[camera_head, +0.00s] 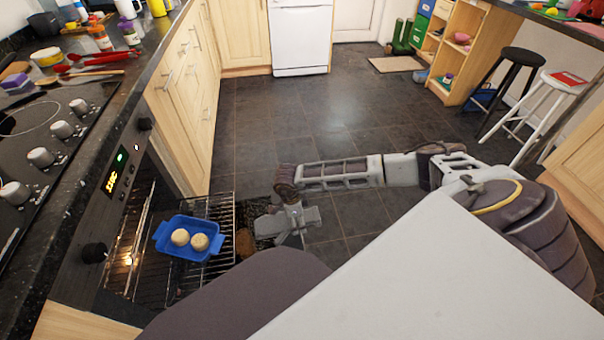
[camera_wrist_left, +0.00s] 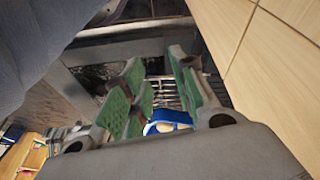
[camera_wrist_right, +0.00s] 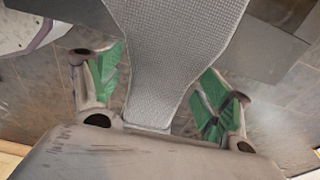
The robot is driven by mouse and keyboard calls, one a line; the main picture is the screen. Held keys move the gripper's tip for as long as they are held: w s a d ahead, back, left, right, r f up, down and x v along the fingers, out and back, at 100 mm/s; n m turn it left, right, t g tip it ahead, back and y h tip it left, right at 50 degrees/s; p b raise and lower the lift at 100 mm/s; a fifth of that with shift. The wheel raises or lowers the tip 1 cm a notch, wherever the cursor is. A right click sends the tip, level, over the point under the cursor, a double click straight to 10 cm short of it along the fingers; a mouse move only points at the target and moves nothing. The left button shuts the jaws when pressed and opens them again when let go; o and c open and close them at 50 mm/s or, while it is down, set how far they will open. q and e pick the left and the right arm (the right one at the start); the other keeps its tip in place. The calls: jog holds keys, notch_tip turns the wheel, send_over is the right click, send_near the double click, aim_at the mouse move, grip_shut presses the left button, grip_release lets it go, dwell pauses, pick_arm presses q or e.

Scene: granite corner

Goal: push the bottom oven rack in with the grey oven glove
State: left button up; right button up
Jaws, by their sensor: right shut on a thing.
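The wire oven rack (camera_head: 224,214) sticks out of the open oven at the lower left, and a blue dish (camera_head: 172,247) with two round buns (camera_head: 190,239) sits over it. Whether these bars belong to the bottom rack is unclear. My right gripper (camera_head: 291,214) is just right of the rack's outer end, apart from the dish. It is shut on the grey oven glove (camera_wrist_right: 176,45), which is woven and hangs between its green-padded fingers. My left gripper (camera_wrist_left: 160,92) is hidden in the head view. In its wrist view its fingers are apart and empty, with blue and wire bars beyond.
The oven front (camera_head: 118,180) with its knobs and the hob (camera_head: 40,135) are at the left. A brown lump (camera_head: 245,243) lies beside the rack. Wooden cupboards (camera_head: 180,85) line the left side. Two stools (camera_head: 515,85) stand at the right. The middle floor is clear.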

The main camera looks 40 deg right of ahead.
aim_at(278, 222)
jog(key=shift+w+a+f+b, duration=0.15)
jog(key=shift+w+a+b, duration=0.1)
jog(key=shift+a, duration=0.2)
jog(key=shift+w+a+f+b, duration=0.15)
jog(key=shift+w+a, duration=0.05)
jog(key=shift+a, duration=0.2)
jog(key=shift+w+a, duration=0.15)
jog(key=shift+a, duration=0.1)
jog(key=shift+w+a+f+b, duration=0.2)
jog(key=shift+a+b, duration=0.1)
jog(key=shift+a, duration=0.1)
jog(key=shift+w+a+f+b, duration=0.15)
jog(key=shift+a+b, duration=0.1)
jog(key=shift+a, duration=0.15)
jog(key=shift+w+a, duration=0.25)
jog(key=shift+a, duration=0.15)
jog(key=shift+w+a+f+b, duration=0.15)
jog(key=shift+a+b, duration=0.25)
jog(key=shift+b, duration=0.05)
jog(key=shift+w+a, duration=0.1)
jog(key=shift+a, duration=0.15)
pick_arm(q)
jog(key=shift+w+d+f+t+h, duration=0.15)
jog(key=shift+d+f+t+h, duration=0.1)
jog(key=shift+d+f, duration=0.3)
jog(key=shift+w+d+f+t+h, duration=0.15)
jog(key=shift+d+f+t+h, duration=0.15)
jog(key=shift+f, duration=0.4)
jog(key=shift+r, duration=0.15)
